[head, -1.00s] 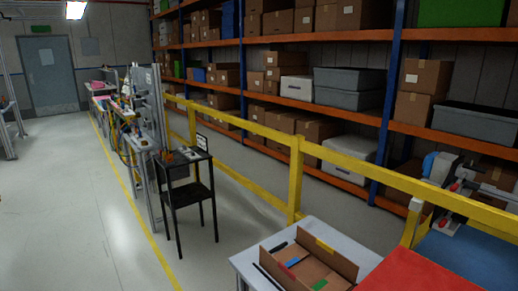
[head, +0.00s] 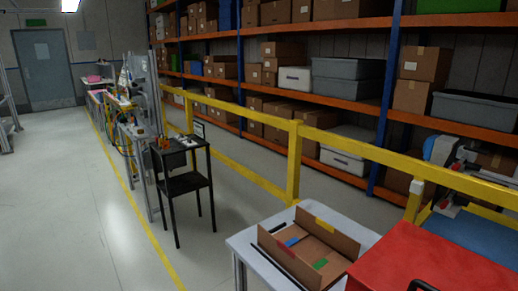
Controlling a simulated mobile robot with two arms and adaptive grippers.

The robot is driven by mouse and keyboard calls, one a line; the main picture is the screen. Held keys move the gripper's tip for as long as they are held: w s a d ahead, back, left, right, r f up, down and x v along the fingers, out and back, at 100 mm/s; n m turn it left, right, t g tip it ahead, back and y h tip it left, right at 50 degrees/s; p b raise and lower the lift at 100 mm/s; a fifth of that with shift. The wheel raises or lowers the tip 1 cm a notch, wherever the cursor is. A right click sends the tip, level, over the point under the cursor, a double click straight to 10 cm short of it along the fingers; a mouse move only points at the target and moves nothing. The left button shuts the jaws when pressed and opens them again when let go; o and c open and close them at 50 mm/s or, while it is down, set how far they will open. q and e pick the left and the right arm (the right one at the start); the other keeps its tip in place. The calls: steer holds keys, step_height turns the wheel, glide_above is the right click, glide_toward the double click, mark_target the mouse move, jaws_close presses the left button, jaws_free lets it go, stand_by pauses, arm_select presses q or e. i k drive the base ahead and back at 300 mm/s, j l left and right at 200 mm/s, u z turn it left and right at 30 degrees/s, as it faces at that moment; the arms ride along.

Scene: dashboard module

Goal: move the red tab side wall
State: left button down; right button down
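An open cardboard box (head: 312,246) sits on a small light-topped table (head: 243,243) at the lower middle of the head view. Its back wall carries a yellow tab (head: 325,226). A blue tab (head: 292,242) shows inside, and a green tab (head: 320,264) shows towards the front. A small red tab (head: 287,251) shows at the near left side wall; it is mostly hidden and hard to make out. Neither of my grippers is in view.
A red surface (head: 405,265) with a dark curved handle stands right of the table. A yellow rail (head: 293,165) runs behind it. A black stand (head: 182,185) and a workbench line are at left. Shelving fills the back. The floor (head: 75,200) at left is clear.

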mark_target(312, 277)
steer(key=z, duration=0.85)
steer(key=i+j+z, duration=0.15)
steer(key=j+z, duration=0.3)
steer(key=j, duration=0.25)
steer(key=j+z, duration=0.45)
steer(key=j, duration=0.25)
steer(key=j+z, duration=0.5)
steer(key=j, duration=0.25)
steer(key=k+j, duration=0.1)
steer(key=j, duration=0.35)
steer(key=k+j, duration=0.1)
steer(key=j, duration=0.4)
